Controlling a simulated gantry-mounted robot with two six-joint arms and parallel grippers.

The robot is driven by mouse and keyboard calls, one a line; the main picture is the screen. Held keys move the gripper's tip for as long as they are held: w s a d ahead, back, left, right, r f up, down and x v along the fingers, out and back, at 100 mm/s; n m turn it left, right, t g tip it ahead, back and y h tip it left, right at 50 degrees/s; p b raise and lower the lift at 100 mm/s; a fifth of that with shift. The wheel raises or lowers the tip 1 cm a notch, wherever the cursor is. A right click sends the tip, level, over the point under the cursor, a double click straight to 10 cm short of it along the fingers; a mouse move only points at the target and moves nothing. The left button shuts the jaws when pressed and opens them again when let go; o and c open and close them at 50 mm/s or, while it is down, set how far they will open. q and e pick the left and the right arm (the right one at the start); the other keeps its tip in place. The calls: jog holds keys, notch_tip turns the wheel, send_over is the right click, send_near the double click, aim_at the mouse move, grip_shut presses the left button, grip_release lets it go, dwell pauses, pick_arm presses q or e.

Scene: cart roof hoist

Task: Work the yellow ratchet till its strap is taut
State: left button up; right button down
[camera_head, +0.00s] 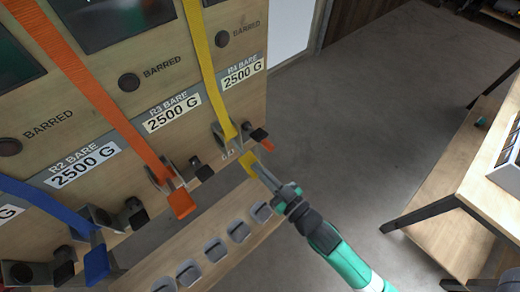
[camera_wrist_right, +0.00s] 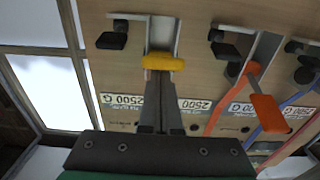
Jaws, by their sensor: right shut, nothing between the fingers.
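The yellow strap (camera_head: 205,65) runs down the wooden panel to the rightmost ratchet, under the "R4 BARE 2500 G" label. That ratchet's yellow handle (camera_head: 248,160) sticks out below the strap; it also shows in the right wrist view (camera_wrist_right: 163,62), lying across the grey ratchet frame (camera_wrist_right: 163,35). My right gripper (camera_head: 258,172) is shut with nothing between its fingers. Its fingertips are at the yellow handle, in line with it in the wrist view (camera_wrist_right: 159,78); I cannot tell whether they touch. My left gripper is out of view.
An orange strap (camera_head: 85,80) and a blue strap (camera_head: 40,203) run to neighbouring ratchets, with orange (camera_head: 182,204) and blue handles. Dark-tipped levers stand beside each ratchet. A ledge with grey cups (camera_head: 238,231) lies below. Floor (camera_head: 375,110) is open at right, before a wooden table (camera_head: 490,185).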

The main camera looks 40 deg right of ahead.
jog(key=shift+f, duration=0.45)
notch_tip(320, 180, up, 6)
jog(key=s+f+p, duration=0.1)
jog(key=s+p, duration=0.1)
jog(key=p, duration=0.3)
jog(key=s+f+b, duration=0.1)
jog(key=s+b, duration=0.4)
jog(key=s, duration=0.4)
jog(key=shift+s+a+f, duration=0.15)
jog(key=shift+a, duration=0.2)
dwell(1.4)
